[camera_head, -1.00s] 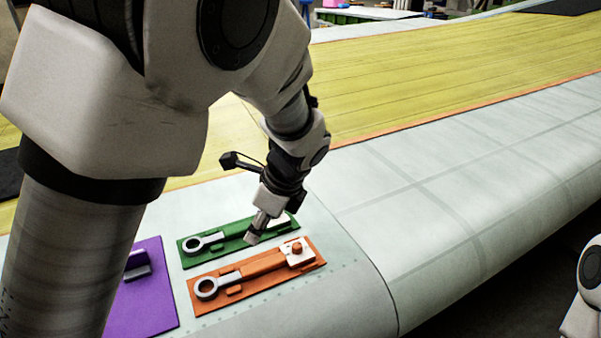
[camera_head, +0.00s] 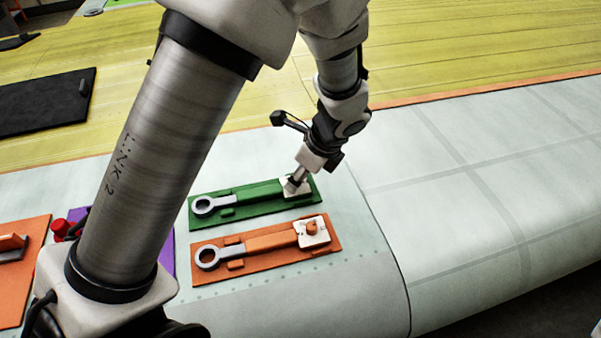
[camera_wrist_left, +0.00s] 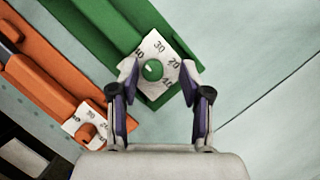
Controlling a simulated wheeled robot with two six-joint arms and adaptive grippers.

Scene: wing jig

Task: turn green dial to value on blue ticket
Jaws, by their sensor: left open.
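The green dial (camera_wrist_left: 152,70) is a round knob on a white numbered plate (camera_wrist_left: 161,47) at the right end of a green torque-wrench-like fixture (camera_head: 240,200). In the left wrist view the plate shows numbers such as 30 and 20; others are partly covered. My left gripper (camera_wrist_left: 156,88) is open, its two fingertips on either side of the plate around the green dial, apart from the knob. In the head view the left gripper (camera_head: 291,187) reaches down over the plate and hides the knob. I see no blue ticket. My right gripper is out of view.
An orange fixture (camera_head: 266,264) with an orange dial (camera_head: 312,227) lies just in front of the green one. A purple panel (camera_head: 167,254), a red knob (camera_head: 61,227) and another orange panel (camera_head: 36,270) are at left. The pale wing surface (camera_head: 470,170) at right is clear.

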